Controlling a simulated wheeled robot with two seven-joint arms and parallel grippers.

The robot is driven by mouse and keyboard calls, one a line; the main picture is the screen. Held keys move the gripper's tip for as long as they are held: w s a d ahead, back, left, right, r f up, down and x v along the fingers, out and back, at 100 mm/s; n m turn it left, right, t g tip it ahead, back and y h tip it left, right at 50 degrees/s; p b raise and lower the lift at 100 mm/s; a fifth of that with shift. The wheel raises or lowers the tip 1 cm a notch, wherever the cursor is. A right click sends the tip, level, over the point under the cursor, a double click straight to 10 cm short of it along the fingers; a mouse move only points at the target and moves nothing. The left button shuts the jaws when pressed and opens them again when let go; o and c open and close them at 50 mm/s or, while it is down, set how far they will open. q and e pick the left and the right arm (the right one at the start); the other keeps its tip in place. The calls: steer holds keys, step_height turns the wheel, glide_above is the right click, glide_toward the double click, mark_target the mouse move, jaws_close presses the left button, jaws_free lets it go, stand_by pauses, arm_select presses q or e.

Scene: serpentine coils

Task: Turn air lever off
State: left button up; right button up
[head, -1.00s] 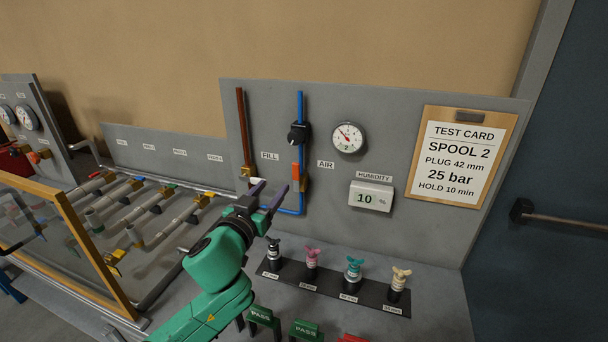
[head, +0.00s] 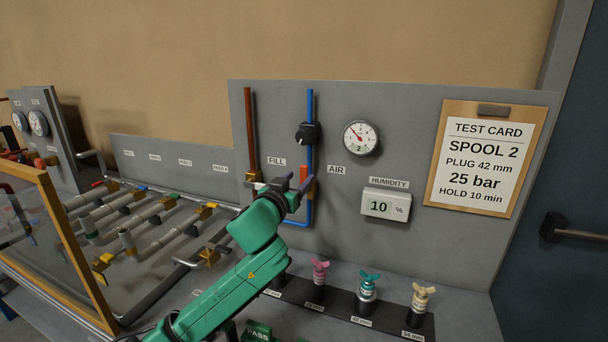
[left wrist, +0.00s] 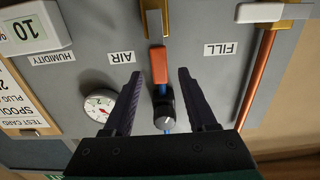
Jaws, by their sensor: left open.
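The air lever (head: 304,172) is a short orange-red handle on a brass valve on the blue pipe (head: 310,115), left of the AIR label. It lies in line with the pipe. My left gripper (head: 282,186) is open and empty in front of the panel at the lever's height. In the left wrist view the air lever (left wrist: 158,65) shows between the spread fingers of the left gripper (left wrist: 158,78), with a gap on both sides. I cannot tell how far the fingertips are from the panel. My right gripper is not in view.
The brown fill pipe (head: 250,125) and its pale lever (left wrist: 260,12) are close by on the left. A black knob (head: 308,133) sits above the air lever on the blue pipe. A gauge (head: 360,138) and humidity display (head: 386,204) are to the right. Several plugs stand below.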

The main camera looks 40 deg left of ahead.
mark_target(303, 175)
arm_select(q)
steer(key=x, duration=0.4)
steer(key=shift+w+p, duration=0.25)
steer(key=shift+p, duration=0.15)
steer(key=shift+s, duration=0.1)
jaws_close()
stand_by(0.9)
